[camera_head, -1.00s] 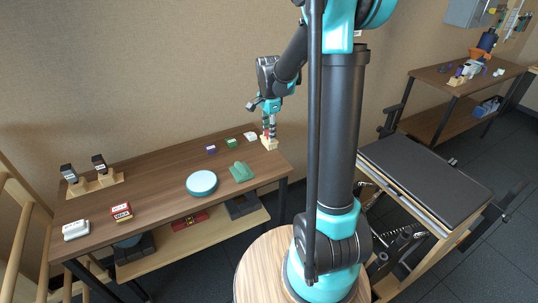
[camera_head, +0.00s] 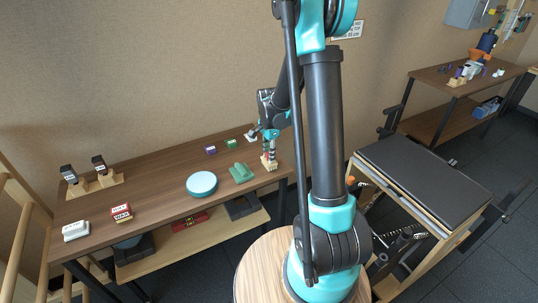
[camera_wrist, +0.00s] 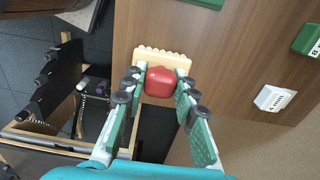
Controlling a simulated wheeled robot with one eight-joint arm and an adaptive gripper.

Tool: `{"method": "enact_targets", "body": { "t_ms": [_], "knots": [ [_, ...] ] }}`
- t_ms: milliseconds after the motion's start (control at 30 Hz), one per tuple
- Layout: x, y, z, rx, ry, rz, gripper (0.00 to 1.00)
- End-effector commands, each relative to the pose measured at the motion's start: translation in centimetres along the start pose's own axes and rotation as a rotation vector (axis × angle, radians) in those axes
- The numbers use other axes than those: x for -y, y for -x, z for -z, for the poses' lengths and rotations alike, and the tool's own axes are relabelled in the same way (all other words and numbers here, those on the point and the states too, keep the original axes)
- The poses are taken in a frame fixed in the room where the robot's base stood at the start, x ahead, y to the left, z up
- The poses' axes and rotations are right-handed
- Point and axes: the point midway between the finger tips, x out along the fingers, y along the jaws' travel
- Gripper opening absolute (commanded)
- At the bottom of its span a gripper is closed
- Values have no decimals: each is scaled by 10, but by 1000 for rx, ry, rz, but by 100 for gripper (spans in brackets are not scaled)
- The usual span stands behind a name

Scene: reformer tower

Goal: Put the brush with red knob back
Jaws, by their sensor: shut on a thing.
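The brush with the red knob has a round red knob (camera_wrist: 160,82) on a pale wooden head (camera_wrist: 150,54) with a scalloped edge. In the wrist view the knob sits between the green fingers of my gripper (camera_wrist: 159,88), which are shut on it. In the head view my gripper (camera_head: 269,146) points down at the right end of the wooden table, with the pale brush head (camera_head: 269,163) below the fingers. I cannot tell whether the brush touches the tabletop or hangs just above it.
The table (camera_head: 155,172) also bears a green block (camera_head: 229,143), a purple block (camera_head: 210,150), a folded green cloth-like piece (camera_head: 241,173), a teal disc (camera_head: 201,184) and a red-and-white box (camera_head: 121,212). Two black-topped pieces (camera_head: 98,163) stand far left. A padded carriage (camera_head: 425,178) is right.

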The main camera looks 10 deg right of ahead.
Motion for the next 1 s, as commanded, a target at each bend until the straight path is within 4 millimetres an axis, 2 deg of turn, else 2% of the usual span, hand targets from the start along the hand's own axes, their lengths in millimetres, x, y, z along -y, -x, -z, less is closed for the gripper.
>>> {"method": "enact_targets", "body": {
  "t_ms": [133, 167, 333, 733, 867, 1000],
  "knots": [
    [0, -2, 0, 0, 0, 0, 0],
    [0, -3, 0, 0, 0, 0, 29],
    [0, -2, 0, 0, 0, 0, 49],
    [0, 4, 0, 0, 0, 0, 49],
    [0, 21, 0, 0, 0, 0, 49],
    [0, 49, 0, 0, 0, 0, 49]
  ]
}}
